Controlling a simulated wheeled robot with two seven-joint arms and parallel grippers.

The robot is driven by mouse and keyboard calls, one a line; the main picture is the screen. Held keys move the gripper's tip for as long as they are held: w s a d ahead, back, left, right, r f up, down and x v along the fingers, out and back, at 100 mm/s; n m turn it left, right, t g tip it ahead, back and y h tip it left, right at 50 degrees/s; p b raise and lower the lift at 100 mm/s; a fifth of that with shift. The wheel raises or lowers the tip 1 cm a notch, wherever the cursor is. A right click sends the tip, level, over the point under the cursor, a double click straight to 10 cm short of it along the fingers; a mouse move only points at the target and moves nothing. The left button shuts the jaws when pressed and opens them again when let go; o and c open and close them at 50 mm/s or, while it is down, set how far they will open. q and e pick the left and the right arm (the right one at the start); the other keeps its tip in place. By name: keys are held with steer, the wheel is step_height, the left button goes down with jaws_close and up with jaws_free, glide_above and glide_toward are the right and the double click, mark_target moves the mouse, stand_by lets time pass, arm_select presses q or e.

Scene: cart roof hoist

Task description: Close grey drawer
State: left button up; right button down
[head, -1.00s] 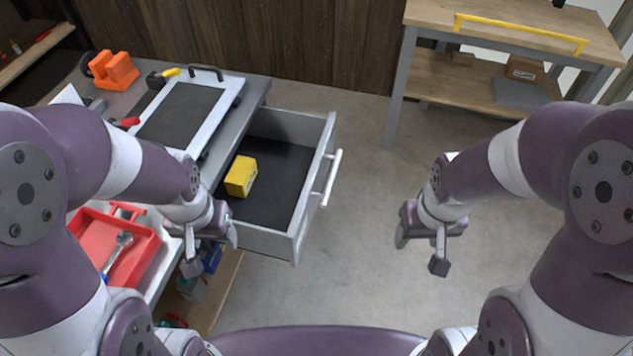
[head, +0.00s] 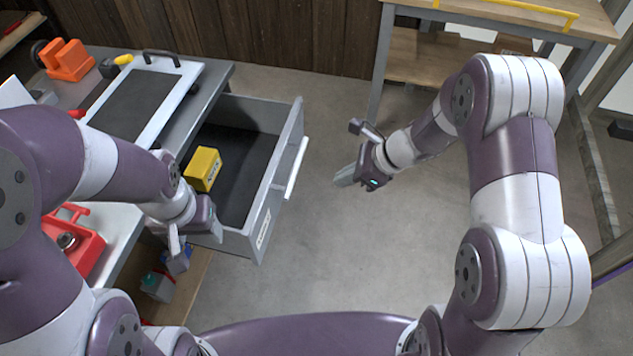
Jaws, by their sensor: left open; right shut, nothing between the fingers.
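The grey drawer (head: 251,239) is pulled out of the grey workbench, open towards the right. Its white bar handle (head: 297,168) is on the front panel. A yellow box (head: 203,168) lies inside on the dark drawer floor. My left gripper (head: 193,246) is open and empty near the drawer's near side; whether it touches the drawer I cannot tell. My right gripper (head: 345,177) is shut and empty, to the right of the handle, with a gap between them.
On the bench top are a framed dark panel (head: 136,103), an orange object (head: 67,61) and a red tray (head: 85,250). A wooden-topped table (head: 500,18) with a yellow bar stands at the back right. The floor right of the drawer is clear.

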arm_select(q)
steer(key=shift+f+b, duration=1.05)
steer(key=shift+f, duration=0.1)
arm_select(e)
steer(key=a+r+x, duration=0.1)
steer(key=x, duration=1.2)
steer(key=shift+w+a+r, duration=0.3)
steer(key=shift+a, duration=0.1)
